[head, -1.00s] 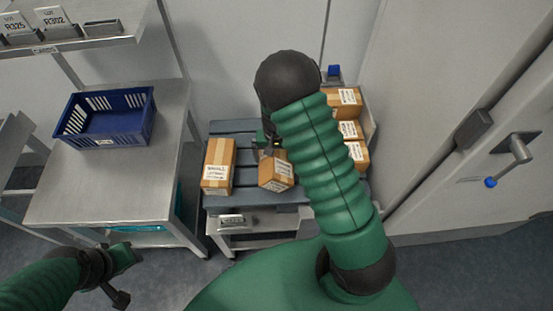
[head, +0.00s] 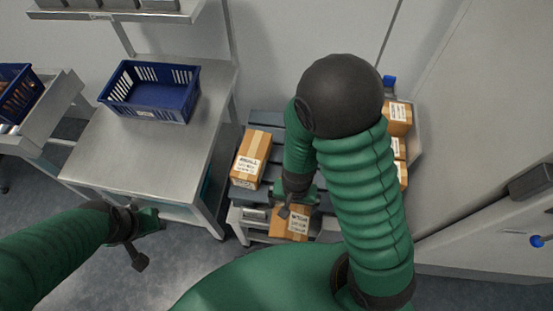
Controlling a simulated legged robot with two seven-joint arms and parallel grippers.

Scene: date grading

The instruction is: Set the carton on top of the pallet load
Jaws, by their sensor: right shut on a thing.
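My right gripper (head: 298,200) is shut on a brown taped carton (head: 285,230) with a white label. It holds this carton at the near edge of the slatted grey pallet (head: 268,120); the arm hides part of the grip. Another labelled carton (head: 250,160) rests on the pallet's left part. More cartons (head: 397,118) stand at the right, partly hidden by my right arm. My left gripper (head: 150,222) is low at the left, away from the cartons; its finger gap is not clear.
A steel table (head: 150,160) with an empty-looking blue crate (head: 150,95) stands left of the pallet. Another blue crate (head: 18,90) sits at the far left. A shelf (head: 120,14) hangs above the table. A door with a handle (head: 540,241) is at the right.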

